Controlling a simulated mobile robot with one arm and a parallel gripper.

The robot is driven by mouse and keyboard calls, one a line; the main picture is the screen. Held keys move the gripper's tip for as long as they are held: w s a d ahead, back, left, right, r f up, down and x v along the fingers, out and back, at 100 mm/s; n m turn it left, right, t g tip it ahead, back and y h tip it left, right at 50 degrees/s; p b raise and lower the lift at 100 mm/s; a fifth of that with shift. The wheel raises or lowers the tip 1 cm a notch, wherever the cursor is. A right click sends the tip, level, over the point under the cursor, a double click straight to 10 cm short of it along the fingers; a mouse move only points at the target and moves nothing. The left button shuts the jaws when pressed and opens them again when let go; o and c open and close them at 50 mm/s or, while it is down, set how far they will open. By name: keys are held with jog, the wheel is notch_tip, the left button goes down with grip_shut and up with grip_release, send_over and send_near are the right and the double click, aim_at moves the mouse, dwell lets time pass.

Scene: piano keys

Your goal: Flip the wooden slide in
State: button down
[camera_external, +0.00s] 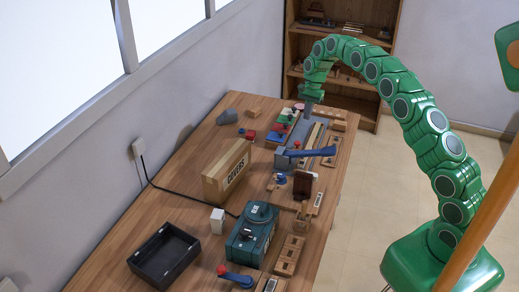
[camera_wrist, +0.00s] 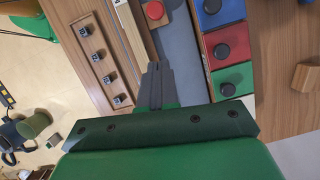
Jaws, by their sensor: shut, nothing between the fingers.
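My gripper (camera_external: 309,106) is at the far end of the workbench, pointing down over a grey device. In the wrist view its fingers (camera_wrist: 157,70) are shut together with nothing between them, over a grey channel (camera_wrist: 182,50). A long narrow wooden strip (camera_wrist: 133,30) lies left of the channel and may be the wooden slide; I cannot tell for certain. The fingers are to its right in the picture. I cannot tell whether they touch anything. The near end of the channel is hidden behind my gripper.
Blue (camera_wrist: 220,12), red (camera_wrist: 228,44) and green (camera_wrist: 232,79) blocks with black knobs line the channel's right side. A red button (camera_wrist: 155,12) is near the strip. A wooden rail with several dark knobs (camera_wrist: 98,57) is left. A blue lever (camera_external: 310,152) and wooden box (camera_external: 226,172) stand nearer.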

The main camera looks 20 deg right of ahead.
jog(key=shift+r, duration=1.4)
send_near(306, 144)
jog(key=w+f, duration=0.1)
jog(key=a+f, duration=0.1)
jog(key=f, duration=0.1)
jog(key=shift+w+a, duration=0.15)
jog(key=shift+w, duration=0.25)
jog(key=shift+s+a+f, duration=0.2)
jog(key=shift+s+a, duration=0.15)
jog(key=shift+a, duration=0.15)
jog(key=shift+s+a+f, duration=0.2)
jog(key=shift+s+a, duration=0.15)
jog(key=shift+a, duration=0.2)
jog(key=shift+s+a+f, duration=0.15)
jog(key=shift+s+a, duration=0.25)
jog(key=shift+a, duration=0.2)
